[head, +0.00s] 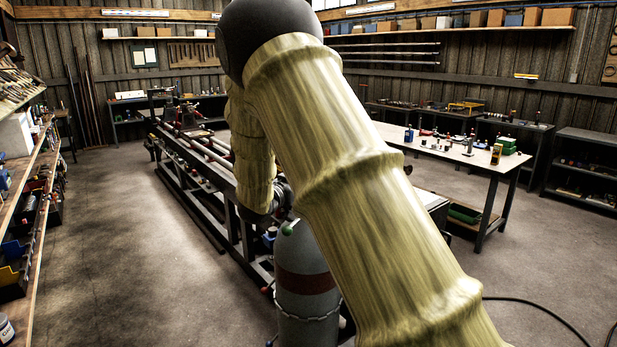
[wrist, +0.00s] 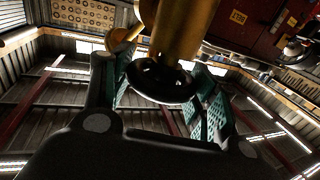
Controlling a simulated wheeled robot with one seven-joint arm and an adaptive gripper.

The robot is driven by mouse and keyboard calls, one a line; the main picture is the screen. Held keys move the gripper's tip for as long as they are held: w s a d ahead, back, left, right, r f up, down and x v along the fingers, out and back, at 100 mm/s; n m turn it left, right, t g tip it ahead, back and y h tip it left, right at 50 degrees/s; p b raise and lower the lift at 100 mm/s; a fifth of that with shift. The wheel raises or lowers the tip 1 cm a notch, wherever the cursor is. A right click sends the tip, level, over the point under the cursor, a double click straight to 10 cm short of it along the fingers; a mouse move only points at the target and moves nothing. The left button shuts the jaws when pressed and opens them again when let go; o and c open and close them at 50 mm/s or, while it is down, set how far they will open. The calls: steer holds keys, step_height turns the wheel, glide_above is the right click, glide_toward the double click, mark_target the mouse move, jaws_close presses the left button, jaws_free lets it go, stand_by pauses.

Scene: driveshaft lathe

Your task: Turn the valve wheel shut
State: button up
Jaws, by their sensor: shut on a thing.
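The valve wheel (wrist: 160,84) is a dark round handwheel under a brass valve body (wrist: 184,28) in the wrist view. My gripper (wrist: 163,75) has its teal-padded fingers on either side of the wheel and is shut on it. The exact contact of the pads is hard to see in the dark picture. In the head view a grey gas cylinder (head: 306,300) with a dark red band stands upright, partly behind my arm. The wheel and my fingers cannot be made out in the head view.
A long lathe (head: 195,165) runs behind the cylinder. A chain (head: 308,317) goes around the cylinder. A workbench (head: 455,148) with small items stands at the right, and a shelf (head: 40,200) lines the left edge. The floor at left is clear. A black hose lies at lower right.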

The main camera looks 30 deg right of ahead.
steer(key=m+g, duration=0.1)
steer(key=g, duration=0.1)
steer(key=m+g+h, duration=0.1)
steer(key=m+g, duration=0.1)
steer(key=g, duration=0.1)
steer(key=shift+w+m+p, duration=0.1)
steer(key=shift+m+p, duration=0.2)
steer(key=shift+p, duration=0.1)
steer(key=m+g, duration=0.2)
steer(key=g, duration=0.1)
steer(key=m+g+b, duration=0.1)
steer(key=m+g, duration=0.1)
steer(key=g, duration=0.2)
steer(key=shift+m+g+y, duration=0.3)
steer(key=shift+y, duration=0.1)
steer(key=m+g+y, duration=0.1)
steer(key=g, duration=0.1)
steer(key=m+g+y, duration=0.1)
steer(key=m+g, duration=0.1)
steer(key=shift+r+g+y+p, duration=0.15)
steer(key=shift+g+y+p, duration=0.15)
steer(key=shift+p, duration=0.1)
steer(key=shift+m+g+y+p, duration=0.5)
steer(key=shift+m+g, duration=0.1)
steer(key=shift+m, duration=0.2)
steer(key=shift+m+g+y+p, duration=0.35)
steer(key=shift+m+g+y, duration=0.05)
steer(key=shift+g+y, duration=0.2)
steer(key=o, duration=1.1)
steer(key=shift+c, duration=0.2)
